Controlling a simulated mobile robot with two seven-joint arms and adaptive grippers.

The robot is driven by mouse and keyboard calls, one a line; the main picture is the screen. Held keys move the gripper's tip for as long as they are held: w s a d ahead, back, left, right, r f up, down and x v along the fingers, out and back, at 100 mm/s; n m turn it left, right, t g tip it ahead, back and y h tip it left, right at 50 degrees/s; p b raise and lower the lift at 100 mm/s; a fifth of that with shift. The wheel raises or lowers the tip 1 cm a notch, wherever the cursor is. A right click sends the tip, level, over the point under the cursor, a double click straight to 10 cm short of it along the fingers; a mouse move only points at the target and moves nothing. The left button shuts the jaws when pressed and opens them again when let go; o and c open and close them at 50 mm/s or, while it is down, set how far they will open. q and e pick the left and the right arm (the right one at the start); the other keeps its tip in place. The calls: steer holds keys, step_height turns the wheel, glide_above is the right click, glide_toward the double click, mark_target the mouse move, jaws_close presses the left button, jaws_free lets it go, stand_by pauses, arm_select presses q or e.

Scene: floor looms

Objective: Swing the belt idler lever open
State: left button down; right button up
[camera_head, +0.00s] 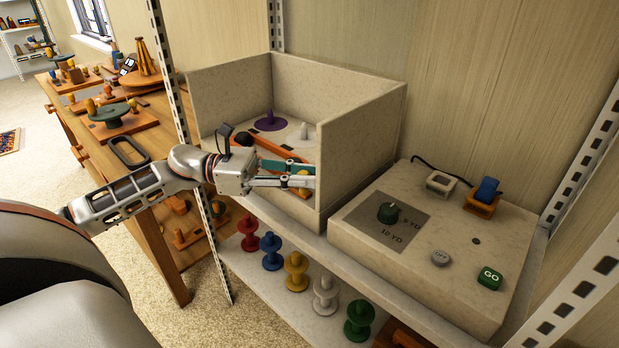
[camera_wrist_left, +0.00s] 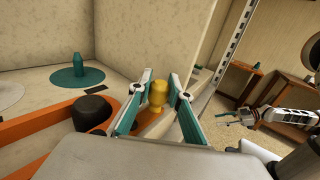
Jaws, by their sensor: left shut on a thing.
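The orange lever (camera_head: 268,149) lies in the open-topped pale box (camera_head: 230,88). A black round cap (camera_head: 243,139) is at its left end in the head view; the cap also shows in the left wrist view (camera_wrist_left: 91,112). A yellow knob (camera_wrist_left: 157,94) stands upright near the lever's other end. My left gripper (camera_head: 299,181) reaches into the box from the left and is shut on the yellow knob, with one teal-padded finger on each side. The fingers partly hide the lever and knob in the head view. My right gripper (camera_wrist_left: 236,117) shows small at the right of the left wrist view, its jaws unclear.
Purple (camera_head: 270,122), white (camera_head: 300,135) and teal (camera_wrist_left: 78,72) disc spindles stand in the box. A control box (camera_head: 440,250) with dial and green GO button is at right. Several coloured spools (camera_head: 296,272) stand on the lower shelf. A wooden workbench (camera_head: 160,140) is at left.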

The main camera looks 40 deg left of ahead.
stand_by(0.3)
arm_select(q)
steer(key=c, duration=1.8)
jaws_free()
steer(key=v, duration=1.2)
